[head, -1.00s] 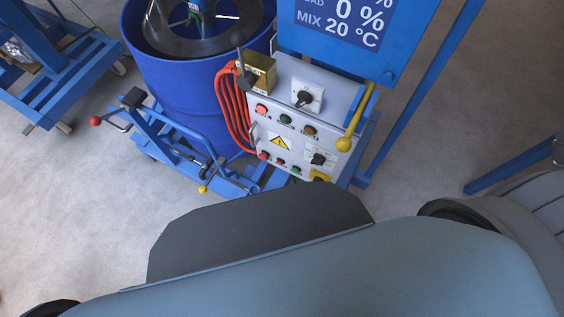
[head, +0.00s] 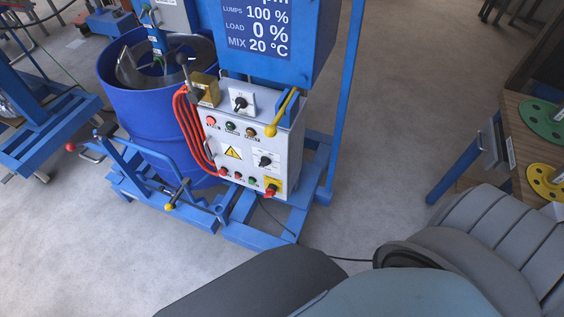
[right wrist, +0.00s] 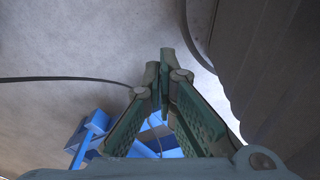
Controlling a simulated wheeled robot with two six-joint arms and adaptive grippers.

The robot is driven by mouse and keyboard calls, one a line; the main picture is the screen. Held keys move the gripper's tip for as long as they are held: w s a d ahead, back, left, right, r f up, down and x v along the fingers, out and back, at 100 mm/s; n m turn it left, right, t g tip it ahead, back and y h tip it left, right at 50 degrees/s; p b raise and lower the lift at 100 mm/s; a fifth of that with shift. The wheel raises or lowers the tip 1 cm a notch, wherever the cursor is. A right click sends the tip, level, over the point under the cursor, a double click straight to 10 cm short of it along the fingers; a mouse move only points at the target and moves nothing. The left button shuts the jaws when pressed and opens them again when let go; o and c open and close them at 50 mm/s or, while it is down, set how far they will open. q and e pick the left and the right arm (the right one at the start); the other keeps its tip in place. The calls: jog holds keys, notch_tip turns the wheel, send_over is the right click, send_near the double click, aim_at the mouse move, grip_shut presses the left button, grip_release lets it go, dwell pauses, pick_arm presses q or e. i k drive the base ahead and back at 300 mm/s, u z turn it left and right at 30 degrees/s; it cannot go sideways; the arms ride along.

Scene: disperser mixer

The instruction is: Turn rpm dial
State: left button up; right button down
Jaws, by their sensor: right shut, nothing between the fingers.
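The control box (head: 222,145) of the mixer stands left of centre in the head view. A black dial on a white plate (head: 240,103) sits on its sloped top. A second black dial (head: 265,161) is on its front face, with a red knob on a yellow plate (head: 271,189) below. The labels are too small to read, so I cannot tell which is the rpm dial. My right gripper (right wrist: 164,72) is shut and empty in the right wrist view, above the floor and apart from the box. Neither gripper shows in the head view.
A blue drum (head: 145,120) stands left of the box. A yellow-knobbed lever (head: 281,115) juts beside the top dial. Red cable (head: 190,125) hangs at the box's left. A blue display (head: 262,30) hangs above. A wooden bench (head: 540,140) stands right. Floor between is open.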

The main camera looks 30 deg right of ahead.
aim_at(266, 161)
jog(key=k, duration=0.35)
jog(key=z, duration=0.95)
